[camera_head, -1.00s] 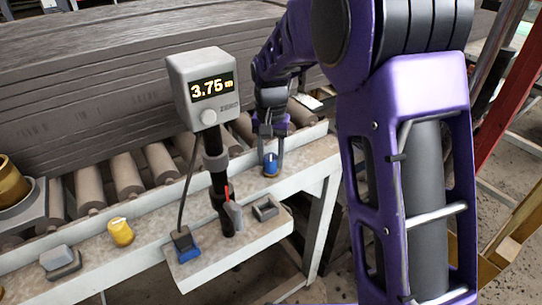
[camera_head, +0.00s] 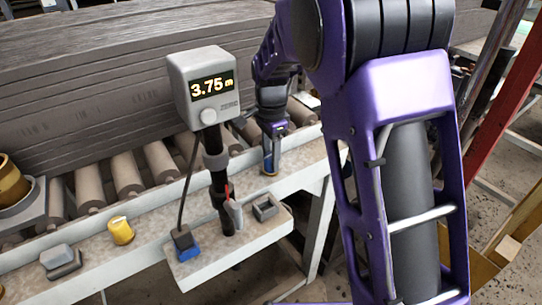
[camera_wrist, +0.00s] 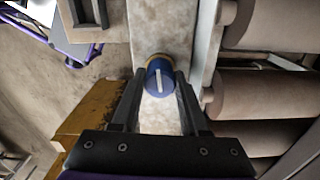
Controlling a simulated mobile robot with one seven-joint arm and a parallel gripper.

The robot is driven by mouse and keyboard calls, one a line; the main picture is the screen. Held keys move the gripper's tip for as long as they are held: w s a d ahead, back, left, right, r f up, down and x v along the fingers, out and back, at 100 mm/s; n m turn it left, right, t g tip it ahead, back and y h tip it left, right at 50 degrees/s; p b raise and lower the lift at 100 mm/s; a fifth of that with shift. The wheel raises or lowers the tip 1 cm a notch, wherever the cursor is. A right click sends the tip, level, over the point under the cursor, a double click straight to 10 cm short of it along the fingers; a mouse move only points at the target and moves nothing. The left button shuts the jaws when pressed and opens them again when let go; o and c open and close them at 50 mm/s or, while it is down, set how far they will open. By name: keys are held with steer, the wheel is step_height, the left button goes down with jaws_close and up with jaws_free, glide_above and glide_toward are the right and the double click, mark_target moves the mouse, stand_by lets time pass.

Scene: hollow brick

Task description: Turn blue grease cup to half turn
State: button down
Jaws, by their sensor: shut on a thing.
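The blue grease cup (camera_head: 266,165) stands upright on the steel ledge beside the rollers, partly hidden by a finger in the head view. In the wrist view the blue cup (camera_wrist: 152,80) shows a white line across its top, running nearly up and down the picture, and a yellow base behind it. My gripper (camera_head: 271,158) reaches down onto the cup. In the wrist view my gripper (camera_wrist: 160,76) has one finger on each side of the blue cap, shut on it.
A yellow grease cup (camera_head: 121,231) stands on the same ledge to the left. A gauge reading 3.75 m (camera_head: 204,87) stands on a black post between them. Grey blocks (camera_head: 61,261) and a blue-ended plug (camera_head: 184,244) are nearby. Rollers (camera_head: 128,174) run behind the ledge.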

steer(key=shift+m, duration=0.6)
steer(key=shift+c, duration=2.1)
jaws_free()
step_height(320, 180, up, 18)
steer(key=shift+f, duration=0.25)
